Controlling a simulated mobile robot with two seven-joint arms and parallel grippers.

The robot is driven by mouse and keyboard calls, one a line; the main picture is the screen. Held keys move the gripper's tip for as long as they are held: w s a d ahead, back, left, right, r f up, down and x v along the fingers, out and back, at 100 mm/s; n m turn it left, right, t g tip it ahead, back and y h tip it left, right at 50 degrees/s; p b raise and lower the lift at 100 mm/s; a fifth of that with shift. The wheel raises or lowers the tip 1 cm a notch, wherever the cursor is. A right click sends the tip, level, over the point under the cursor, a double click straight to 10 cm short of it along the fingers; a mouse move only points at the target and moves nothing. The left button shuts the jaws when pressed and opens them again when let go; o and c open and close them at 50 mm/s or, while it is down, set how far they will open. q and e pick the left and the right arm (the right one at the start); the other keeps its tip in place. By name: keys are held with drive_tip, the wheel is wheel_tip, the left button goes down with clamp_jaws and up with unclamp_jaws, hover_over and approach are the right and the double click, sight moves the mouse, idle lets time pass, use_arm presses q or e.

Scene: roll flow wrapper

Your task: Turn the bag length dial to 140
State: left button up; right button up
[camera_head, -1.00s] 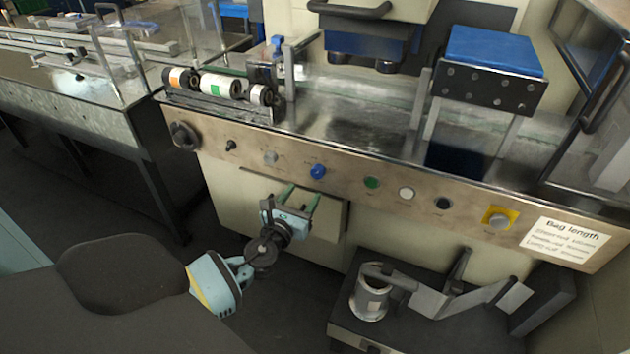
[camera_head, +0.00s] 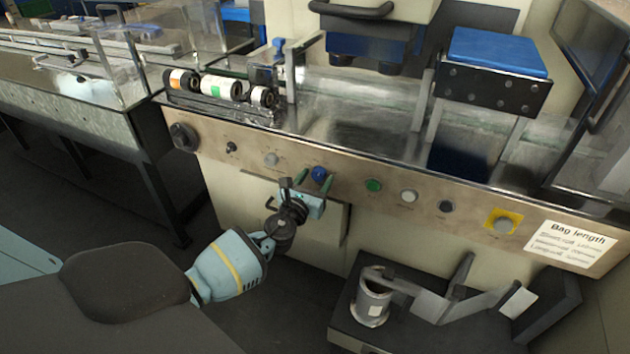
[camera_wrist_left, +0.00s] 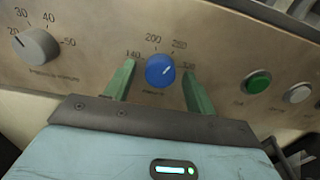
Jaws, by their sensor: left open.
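The blue dial (camera_head: 319,174) sits on the machine's front panel. In the left wrist view the blue dial (camera_wrist_left: 160,70) has a printed scale with 140 at left, then 200, 260 and 320 at right. Its pale mark points up and right, seemingly between 260 and 320. The small label below it is too blurred to read surely. My left gripper (camera_head: 307,182) is open in front of the panel. In the left wrist view its green fingers (camera_wrist_left: 159,85) stand on either side of the dial, with visible gaps. My right gripper is not in view.
A grey knob (camera_wrist_left: 36,46) is left of the dial; a green button (camera_head: 373,186) and a white button (camera_head: 408,196) are right. A yellow-backed knob (camera_head: 502,224) sits beside the "Bag length" sign (camera_head: 571,244). A low dark stand (camera_head: 400,335) is below.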

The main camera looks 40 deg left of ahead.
use_arm(q)
drive_tip(key=c, duration=1)
drive_tip(key=shift+o, duration=0.2)
